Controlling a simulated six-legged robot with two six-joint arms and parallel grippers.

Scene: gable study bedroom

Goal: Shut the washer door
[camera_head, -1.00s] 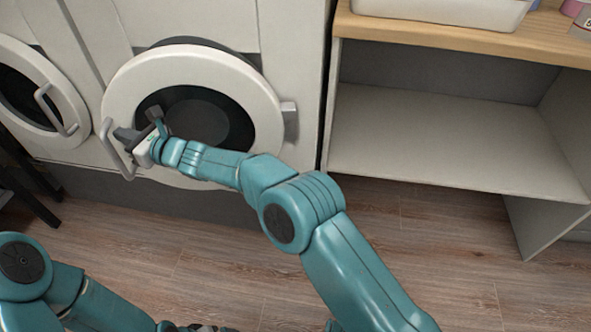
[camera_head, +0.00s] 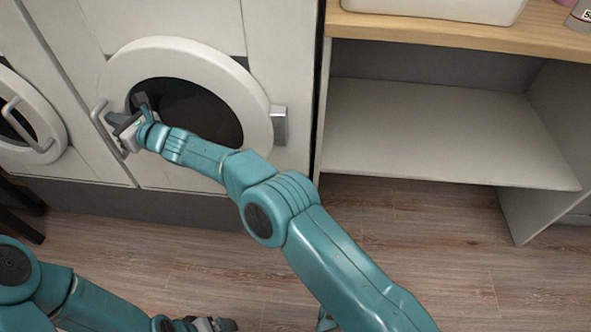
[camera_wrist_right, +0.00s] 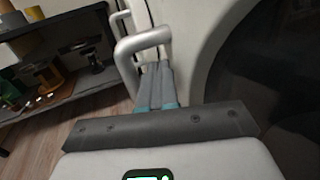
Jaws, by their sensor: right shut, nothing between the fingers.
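The washer door (camera_head: 255,108) is a white ring around dark glass, hinged on its right side. It lies nearly flush with the white washer front; a small dark strip shows at its upper right, and I cannot tell if it is latched. Its handle (camera_head: 97,116) is a pale bar on the left side, also in the wrist view (camera_wrist_right: 124,62). My right gripper (camera_head: 117,122) is at the handle, its fingers (camera_wrist_right: 156,86) together, empty, and close beside the bar. My left gripper (camera_head: 216,325) shows only partly at the bottom edge; its jaws are unclear.
A second washer door with a handle (camera_head: 22,126) is at the left. An open white shelf unit (camera_head: 440,135) with a wooden top (camera_head: 440,36) stands at the right. Wooden floor (camera_head: 420,225) lies in front. The wrist view shows a dark shelf (camera_wrist_right: 75,95) holding several items.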

